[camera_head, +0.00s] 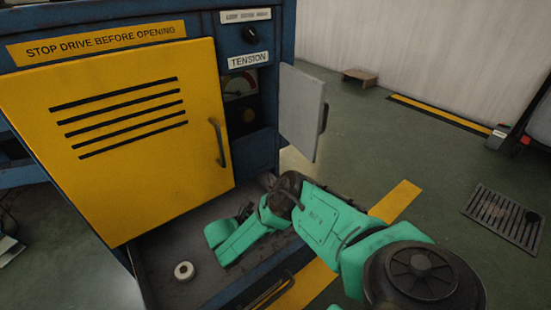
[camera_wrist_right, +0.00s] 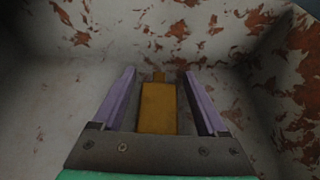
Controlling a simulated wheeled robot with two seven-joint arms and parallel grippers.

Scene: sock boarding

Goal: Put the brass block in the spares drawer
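In the right wrist view, the brass block (camera_wrist_right: 158,107) is a dull golden bar with a narrower tip. It lies between the purple fingers of my right gripper (camera_wrist_right: 159,92), which stand apart with a gap on each side of it. Pale, rust-patched walls surround them; I cannot tell from this view which container that is. In the head view, my green right arm bends down over an open drawer (camera_head: 158,266) low in the blue machine; its fingertips and the block are hidden there. No label shows on the drawer. My left gripper is not in view.
A small pale ring (camera_head: 184,271) lies in the drawer. A small grey door (camera_head: 300,112) stands open at the right. A floor grate (camera_head: 503,216) and open floor lie to the right.

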